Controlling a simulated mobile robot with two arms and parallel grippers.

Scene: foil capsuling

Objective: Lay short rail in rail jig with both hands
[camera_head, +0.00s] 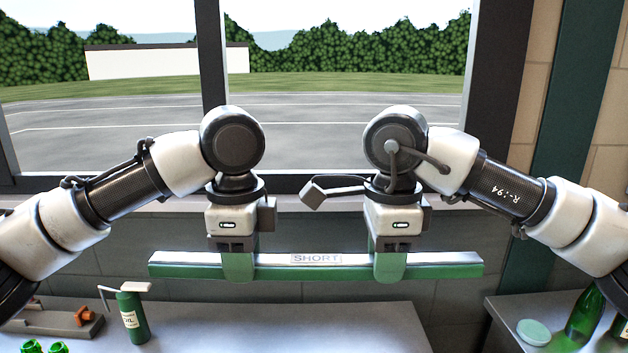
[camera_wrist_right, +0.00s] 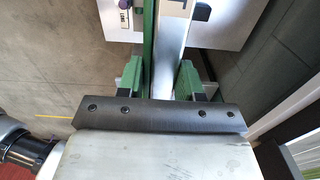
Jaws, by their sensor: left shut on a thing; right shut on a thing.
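The short rail (camera_head: 316,270) is a long bar with a silver top, a green front face and a label reading SHORT. It hangs level in the air across the head view. My left gripper (camera_head: 238,266) is shut on it left of the label, and my right gripper (camera_head: 389,266) is shut on it right of the label. In the right wrist view the rail (camera_wrist_right: 172,48) runs between the green fingers of my right gripper (camera_wrist_right: 160,75). I cannot make out the rail jig in either view.
A pale table (camera_head: 270,325) lies below the rail. A second table (camera_head: 500,312) at right holds green bottles (camera_head: 585,318) and a pale green disc (camera_head: 534,332).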

